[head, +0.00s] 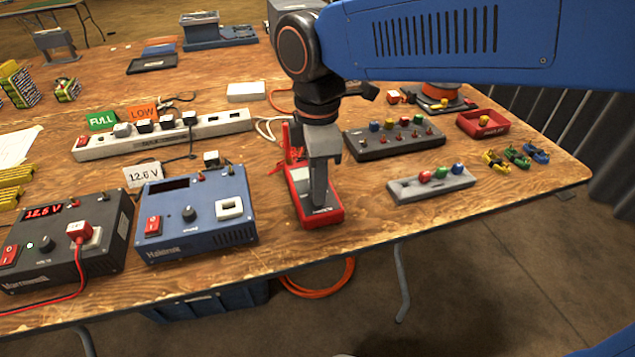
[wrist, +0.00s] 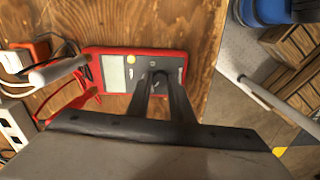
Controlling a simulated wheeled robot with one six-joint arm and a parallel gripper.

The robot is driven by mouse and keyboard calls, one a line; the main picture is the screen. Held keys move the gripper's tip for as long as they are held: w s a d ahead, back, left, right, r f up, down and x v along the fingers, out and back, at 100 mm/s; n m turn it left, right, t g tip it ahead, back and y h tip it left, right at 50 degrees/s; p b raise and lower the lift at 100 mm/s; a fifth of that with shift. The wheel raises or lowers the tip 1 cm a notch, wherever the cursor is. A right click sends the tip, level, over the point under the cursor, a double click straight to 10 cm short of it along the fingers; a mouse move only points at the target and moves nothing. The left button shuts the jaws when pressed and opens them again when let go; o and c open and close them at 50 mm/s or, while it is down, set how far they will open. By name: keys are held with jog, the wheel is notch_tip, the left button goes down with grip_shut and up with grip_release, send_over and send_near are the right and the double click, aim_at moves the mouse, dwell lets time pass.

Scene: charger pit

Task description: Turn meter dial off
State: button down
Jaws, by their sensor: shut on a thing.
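The red multimeter (head: 300,178) lies flat on the wooden table, below my gripper in the head view. In the wrist view the meter (wrist: 108,54) shows its grey screen and a yellow button. My gripper (head: 318,200) points down onto the lower half of the meter. In the wrist view my gripper (wrist: 160,76) has its two fingers close together over the dial (wrist: 158,78), shut on it. The fingers cover most of the dial, so I cannot tell which setting it points to.
A blue charger (head: 195,215) and a dark charger (head: 75,240) stand left of the meter. A grey tray with coloured knobs (head: 430,184) sits to its right. A power strip (head: 160,135) lies behind left. The table's front edge is close to the meter.

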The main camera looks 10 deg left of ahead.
jog(key=shift+n, duration=0.6)
jog(key=c, duration=1.6)
grip_release()
jog(key=shift+o, duration=0.2)
notch_tip(320, 180, up, 17)
jog(key=shift+r, duration=0.2)
